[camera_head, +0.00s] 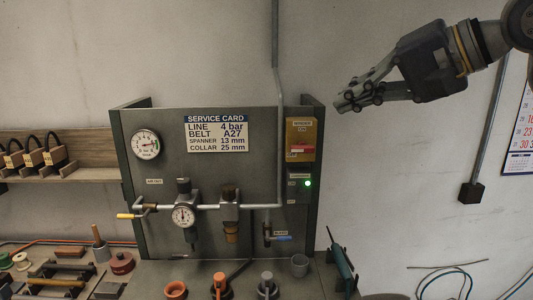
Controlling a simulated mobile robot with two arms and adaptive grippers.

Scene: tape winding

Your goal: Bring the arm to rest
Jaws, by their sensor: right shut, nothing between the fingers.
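My right gripper (350,101) is shut and empty. It is raised at the upper right in the head view, in front of the wall. Its arm comes in from the right edge, and the fingers point left and slightly down. It is apart from the panel and touches nothing that I can see. My left gripper is not in the picture.
A grey panel (150,227) stands left of my gripper, with a service card (216,132), gauges, pipework and a yellow switch box (300,138). A wooden shelf (95,173) hangs left; a calendar (523,130) hangs right.

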